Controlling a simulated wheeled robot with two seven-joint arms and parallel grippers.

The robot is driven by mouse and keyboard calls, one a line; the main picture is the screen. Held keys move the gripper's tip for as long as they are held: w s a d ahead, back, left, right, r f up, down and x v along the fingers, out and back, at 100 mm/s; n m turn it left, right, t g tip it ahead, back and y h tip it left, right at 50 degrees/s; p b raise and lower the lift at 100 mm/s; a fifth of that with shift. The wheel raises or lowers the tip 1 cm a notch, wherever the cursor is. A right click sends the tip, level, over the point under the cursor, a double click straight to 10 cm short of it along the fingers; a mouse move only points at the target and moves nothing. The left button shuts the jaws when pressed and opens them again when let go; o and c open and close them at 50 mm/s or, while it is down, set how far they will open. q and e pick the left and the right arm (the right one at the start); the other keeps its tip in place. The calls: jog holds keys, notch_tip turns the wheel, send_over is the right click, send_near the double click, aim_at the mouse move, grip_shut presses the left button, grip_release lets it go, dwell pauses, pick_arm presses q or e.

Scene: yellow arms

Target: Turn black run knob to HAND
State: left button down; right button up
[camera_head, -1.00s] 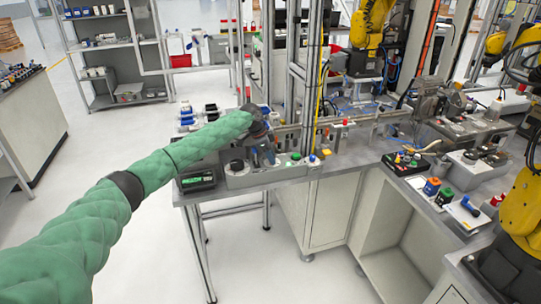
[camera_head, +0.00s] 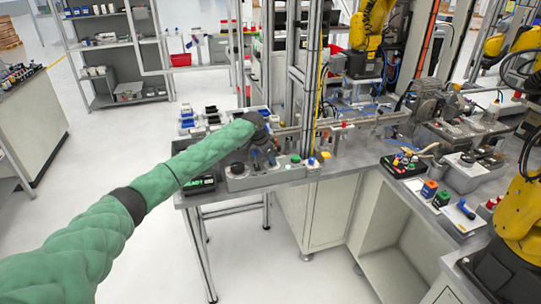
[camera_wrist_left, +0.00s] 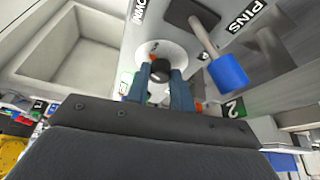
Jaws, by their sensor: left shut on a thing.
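My left gripper (camera_head: 270,160) is low over the grey control box at the left end of the bench. In the left wrist view its two blue fingers (camera_wrist_left: 161,75) are shut on a black knob (camera_wrist_left: 159,68). The knob sits on a round white plate on the grey panel. The fingers hide parts of the knob and plate, so I cannot read where the knob points. In the head view the knob is hard to make out behind the gripper. My right gripper is not in view.
A blue-capped lever (camera_wrist_left: 228,71) stands close beside the knob, near a PINS label. A small display with green text (camera_head: 200,185) lies left of the control box (camera_head: 240,182). Green and blue buttons are to its right. A vertical metal frame (camera_head: 305,90) rises behind.

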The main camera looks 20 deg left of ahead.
pick_arm(q)
jog(key=n+p, duration=0.1)
jog(key=n+y+p, duration=0.1)
jog(key=n, duration=0.1)
jog(key=n+t+p, duration=0.1)
jog(key=shift+d+r+n, duration=0.15)
jog(key=shift+r+n, duration=0.15)
jog(key=shift+r, duration=0.05)
jog(key=n+y+p, duration=0.1)
jog(key=n+p, duration=0.1)
jog(key=n, duration=0.1)
jog(key=n+y+p, duration=0.2)
jog(key=n, duration=0.1)
jog(key=shift+d+n, duration=0.2)
jog(key=shift+n, duration=0.2)
jog(key=shift+f+n+y+p, duration=0.1)
jog(key=shift+n+y+p, duration=0.5)
jog(key=shift+n, duration=0.5)
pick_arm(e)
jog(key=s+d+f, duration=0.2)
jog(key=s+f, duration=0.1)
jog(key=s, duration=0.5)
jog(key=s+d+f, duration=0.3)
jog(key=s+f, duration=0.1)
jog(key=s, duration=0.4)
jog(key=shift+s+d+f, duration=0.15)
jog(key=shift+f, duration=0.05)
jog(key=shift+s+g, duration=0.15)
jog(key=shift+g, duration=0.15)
